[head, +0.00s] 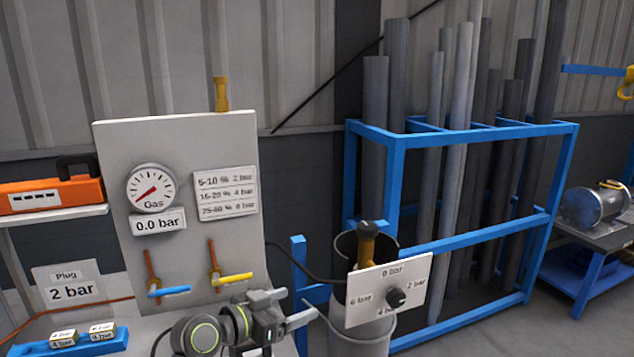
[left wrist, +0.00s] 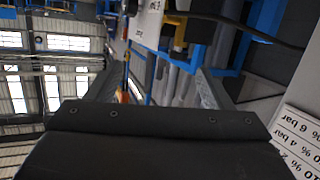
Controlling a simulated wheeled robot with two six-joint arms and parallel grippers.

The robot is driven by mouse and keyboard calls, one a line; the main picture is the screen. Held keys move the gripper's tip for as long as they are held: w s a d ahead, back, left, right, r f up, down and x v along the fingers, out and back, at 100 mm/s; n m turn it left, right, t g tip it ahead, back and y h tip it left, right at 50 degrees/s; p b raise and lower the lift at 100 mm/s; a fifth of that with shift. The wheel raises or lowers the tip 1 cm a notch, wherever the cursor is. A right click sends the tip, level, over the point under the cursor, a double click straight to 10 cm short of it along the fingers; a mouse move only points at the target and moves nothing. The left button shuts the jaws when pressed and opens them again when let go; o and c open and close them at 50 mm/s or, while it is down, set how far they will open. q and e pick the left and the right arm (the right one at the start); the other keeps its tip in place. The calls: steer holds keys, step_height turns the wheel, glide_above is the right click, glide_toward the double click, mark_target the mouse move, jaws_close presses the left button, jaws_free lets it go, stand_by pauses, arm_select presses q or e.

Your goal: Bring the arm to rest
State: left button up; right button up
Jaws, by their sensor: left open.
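My left gripper (head: 293,308) is at the bottom of the head view, in front of the lower right corner of the white gauge panel (head: 112,190). Its two fingers stand apart with nothing between them. In the left wrist view the two fingers show as dark shapes on either side of an empty gap, with the pressure label (left wrist: 296,142) at the right edge. My right gripper is in neither view.
The panel carries a gas gauge (head: 152,188) at zero, a blue lever (head: 168,291) and a yellow lever (head: 233,279). A blue pipe rack (head: 470,136) stands behind.

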arm_select(q)
steer(key=s+a+f+n+g+y, duration=0.1)
steer(key=s+a+f+n+y, duration=0.15)
steer(key=s+a+f, duration=0.45)
steer(key=s+a+f+n+g+y, duration=0.15)
steer(key=s+a+f+y, duration=0.25)
steer(key=s+a+f, duration=0.45)
steer(key=s+a+f+n+g+y, duration=0.1)
steer(key=s+a+f+n+y, duration=0.15)
steer(key=s, duration=0.55)
steer(key=s+a+f+n+g+y, duration=0.15)
steer(key=s+a, duration=0.25)
steer(key=s, duration=0.4)
steer(key=s+a+f+n+g+y, duration=0.1)
steer(key=s+a+f+y, duration=0.15)
steer(key=s, duration=0.45)
step_height(320, 180, down, 29)
steer(key=a+g+b, duration=0.2)
steer(key=b, duration=0.2)
steer(key=s+d+f+g+b, duration=0.1)
steer(key=s+f+b, duration=0.2)
steer(key=s+f, duration=1.2)
step_height(320, 180, down, 4)
steer(key=shift+r+h+b, duration=0.1)
steer(key=shift+h+b, duration=0.3)
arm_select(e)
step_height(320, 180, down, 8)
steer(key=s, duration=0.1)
